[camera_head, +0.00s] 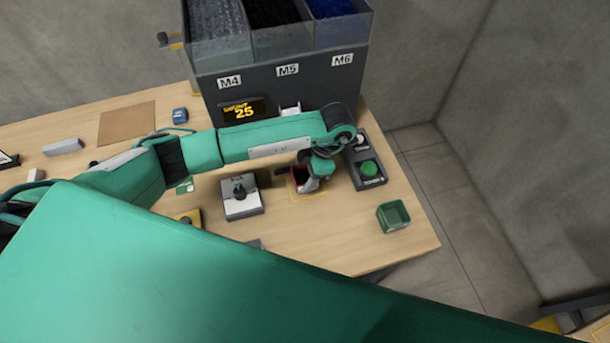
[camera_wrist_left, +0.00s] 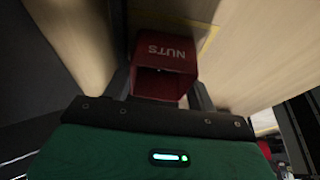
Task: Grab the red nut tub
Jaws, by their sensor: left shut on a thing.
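The red nut tub (camera_wrist_left: 165,52), with "NUTS" in white letters on its side, is between the two fingers of my left gripper (camera_wrist_left: 168,88) in the left wrist view. The fingers are shut on it. In the head view the tub (camera_head: 298,181) shows partly behind my left gripper (camera_head: 307,180), at a yellow outline on the wooden table. I cannot tell whether its bottom touches the table. My right gripper is not in view.
A green tub (camera_head: 393,215) stands near the table's right edge. A box with a green button (camera_head: 369,170) and a white box with a black knob (camera_head: 241,196) flank the gripper. The dark feeder (camera_head: 285,85) labelled M4, M5, M6 stands behind. Bare table (camera_head: 320,240) lies in front.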

